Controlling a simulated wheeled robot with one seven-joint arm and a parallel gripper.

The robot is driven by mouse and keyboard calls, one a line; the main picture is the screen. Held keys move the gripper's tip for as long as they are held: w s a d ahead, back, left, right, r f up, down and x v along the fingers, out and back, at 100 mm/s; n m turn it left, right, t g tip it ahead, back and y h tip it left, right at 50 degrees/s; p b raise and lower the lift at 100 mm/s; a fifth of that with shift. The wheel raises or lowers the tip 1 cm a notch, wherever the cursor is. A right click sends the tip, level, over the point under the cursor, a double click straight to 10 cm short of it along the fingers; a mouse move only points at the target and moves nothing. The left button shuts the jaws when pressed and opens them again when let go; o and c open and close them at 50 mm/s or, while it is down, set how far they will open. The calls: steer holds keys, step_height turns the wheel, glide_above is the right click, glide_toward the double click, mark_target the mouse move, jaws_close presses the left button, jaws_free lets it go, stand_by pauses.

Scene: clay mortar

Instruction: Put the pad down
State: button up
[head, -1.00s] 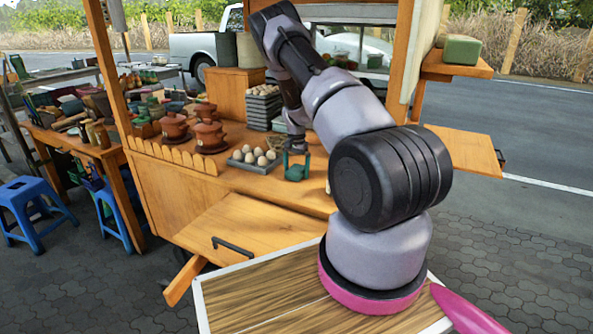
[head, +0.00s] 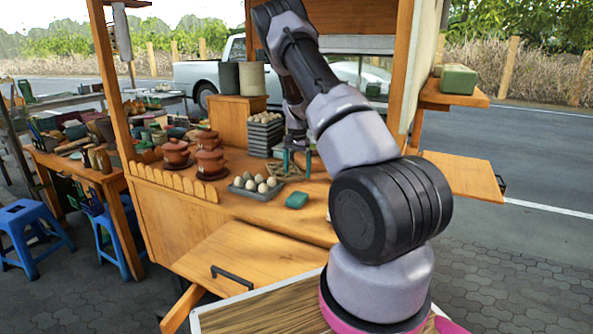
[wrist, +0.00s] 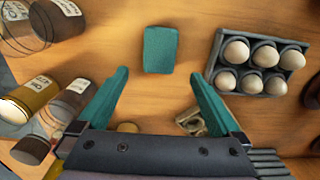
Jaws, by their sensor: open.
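The pad, a small green rectangular block (head: 297,200), lies flat on the wooden cart top, to the right of the egg tray. It also shows in the wrist view (wrist: 160,50), ahead of and between the fingers, touching neither. My gripper (head: 298,163) is open, with its two green fingers spread wide and nothing between them; it is behind the pad in the head view. It also shows in the wrist view (wrist: 160,88).
A grey egg tray (head: 255,194) with several eggs sits left of the pad. Clay pots (head: 209,161) stand farther left, and stacked trays (head: 265,132) stand behind. Jars (wrist: 72,95) are at the left of the wrist view. Bare wood surrounds the pad.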

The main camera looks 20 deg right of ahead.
steer(key=s+a+r+n+t+y, duration=0.1)
steer(key=s+a+r, duration=0.35)
steer(key=r, duration=0.45)
steer(key=s+a+r+n+t, duration=0.1)
steer(key=s+a+r, duration=0.3)
steer(key=r, duration=0.6)
steer(key=s+a+r+t+y, duration=0.1)
steer(key=s+a+r+t, duration=0.15)
steer(key=s+r, duration=0.45)
steer(key=s+a+r+n+t, duration=0.1)
steer(key=s+a+r, duration=0.1)
steer(key=s, duration=0.5)
steer(key=s+a+r+n, duration=0.1)
steer(key=s+a+r, duration=0.2)
steer(key=s, duration=0.4)
steer(key=s+a+r+n+t, duration=0.1)
steer(key=s+a+r+n, duration=0.1)
steer(key=s+r, duration=0.2)
steer(key=s, duration=0.3)
steer(key=shift+s+a+r+t, duration=0.15)
steer(key=shift+s+r+t, duration=0.1)
steer(key=shift+t, duration=0.1)
